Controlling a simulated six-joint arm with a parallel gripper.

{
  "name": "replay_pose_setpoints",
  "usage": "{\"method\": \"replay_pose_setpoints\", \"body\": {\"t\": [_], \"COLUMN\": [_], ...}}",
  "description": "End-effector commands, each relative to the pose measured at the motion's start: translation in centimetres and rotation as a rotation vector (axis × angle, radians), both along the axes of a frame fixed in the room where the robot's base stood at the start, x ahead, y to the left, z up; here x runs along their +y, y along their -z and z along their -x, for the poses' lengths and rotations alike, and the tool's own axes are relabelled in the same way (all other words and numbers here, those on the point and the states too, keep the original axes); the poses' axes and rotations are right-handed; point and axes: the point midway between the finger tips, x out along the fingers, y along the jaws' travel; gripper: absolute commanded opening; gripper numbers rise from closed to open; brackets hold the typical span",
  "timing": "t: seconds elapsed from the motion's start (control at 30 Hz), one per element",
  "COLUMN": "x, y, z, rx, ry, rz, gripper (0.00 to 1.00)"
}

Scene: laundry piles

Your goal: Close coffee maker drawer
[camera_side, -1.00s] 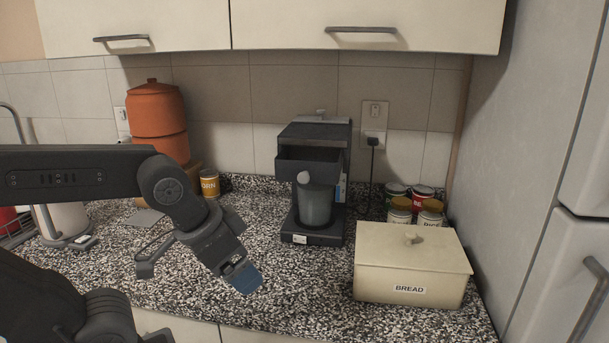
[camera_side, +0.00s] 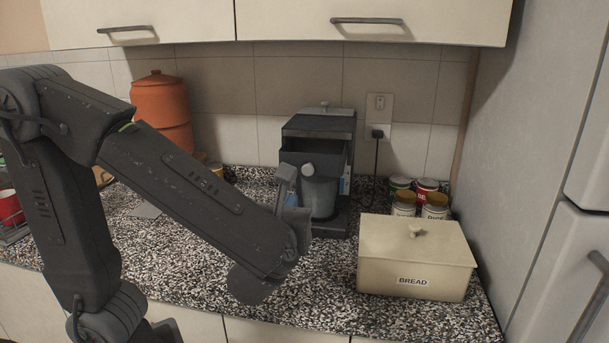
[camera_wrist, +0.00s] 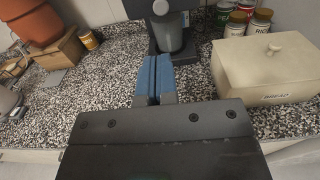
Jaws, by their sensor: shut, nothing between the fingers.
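The black coffee maker (camera_side: 330,126) stands against the back of the counter, and its base also shows in the wrist view (camera_wrist: 192,52). Its drawer (camera_side: 328,160) sticks out toward the front, with a round grey knob (camera_side: 308,169). The knob also shows at the top of the wrist view (camera_wrist: 161,7). A grey carafe (camera_side: 321,196) sits below the drawer. My gripper (camera_side: 286,176) is in front of the coffee maker, just left of the knob in the side view. Its blue fingers (camera_wrist: 155,72) are together and empty. Any contact with the drawer cannot be told.
A cream bread box (camera_side: 416,262) stands to the right, with several cans (camera_side: 426,188) behind it. An orange pot (camera_side: 160,105) stands at the back left. Cabinets (camera_side: 400,20) hang above.

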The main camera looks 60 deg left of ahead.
Motion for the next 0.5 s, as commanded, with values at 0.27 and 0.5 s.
{"method": "replay_pose_setpoints", "body": {"t": [0.27, 0.5], "x": [2.5, 6.1], "y": [0.0, 0.0], "z": [-2.4, -5.9], "rx": [0.001, 0.001], "ry": [-0.004, -0.006], "rz": [-0.004, -0.002], "gripper": [0.00, 0.00]}}
